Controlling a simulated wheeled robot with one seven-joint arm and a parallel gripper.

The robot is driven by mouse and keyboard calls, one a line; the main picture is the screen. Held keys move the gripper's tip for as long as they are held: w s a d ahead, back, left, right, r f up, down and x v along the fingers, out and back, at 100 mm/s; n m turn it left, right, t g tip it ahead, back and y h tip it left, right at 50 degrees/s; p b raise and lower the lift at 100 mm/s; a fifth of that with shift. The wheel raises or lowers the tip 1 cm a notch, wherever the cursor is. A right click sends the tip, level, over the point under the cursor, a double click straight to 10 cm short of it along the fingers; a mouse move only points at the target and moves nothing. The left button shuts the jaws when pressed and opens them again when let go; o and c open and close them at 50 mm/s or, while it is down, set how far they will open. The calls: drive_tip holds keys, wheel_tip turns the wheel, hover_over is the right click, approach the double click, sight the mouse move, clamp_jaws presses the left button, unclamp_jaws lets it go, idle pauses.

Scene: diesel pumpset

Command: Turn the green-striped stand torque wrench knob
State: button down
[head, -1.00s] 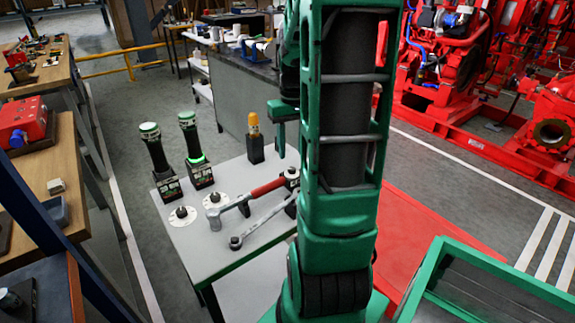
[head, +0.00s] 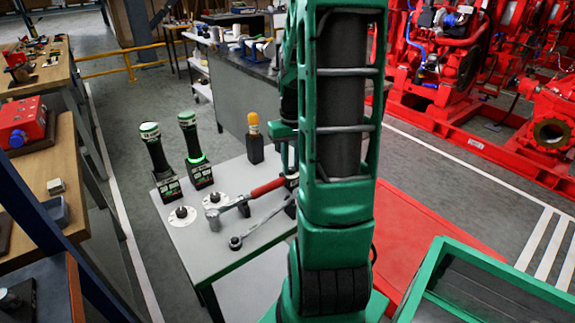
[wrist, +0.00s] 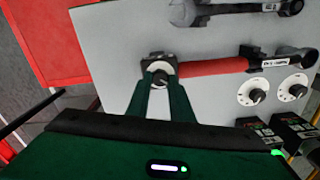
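A red-handled torque wrench (head: 268,186) lies along the grey-white table, its chrome head towards the white discs. It also shows in the wrist view (wrist: 215,67). A round pale knob (wrist: 160,69) with a dark centre is at the wrench's handle end. My gripper (wrist: 160,78) has its two green fingers apart, one on each side of this knob. Whether they touch it I cannot tell. In the head view my gripper (head: 284,152) is above the handle end, partly hidden by my arm. No green stripe shows clearly at this knob; two black upright stands (head: 159,160) (head: 194,150) have green bands.
A grey wrench (head: 258,228) lies beside the red-handled one. Two white discs with black knobs (head: 182,215) (head: 215,201) sit at the table's left. A yellow-topped black bottle (head: 254,140) stands behind. Red floor area (head: 445,225) lies to the right.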

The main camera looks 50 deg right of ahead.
idle(0.3)
drive_tip(key=m, duration=0.6)
drive_tip(key=shift+m, duration=0.3)
drive_tip(key=m, duration=0.7)
drive_tip(key=shift+s, duration=0.1)
idle(0.4)
drive_tip(key=c, duration=1.6)
unclamp_jaws()
drive_tip(key=shift+o, duration=0.2)
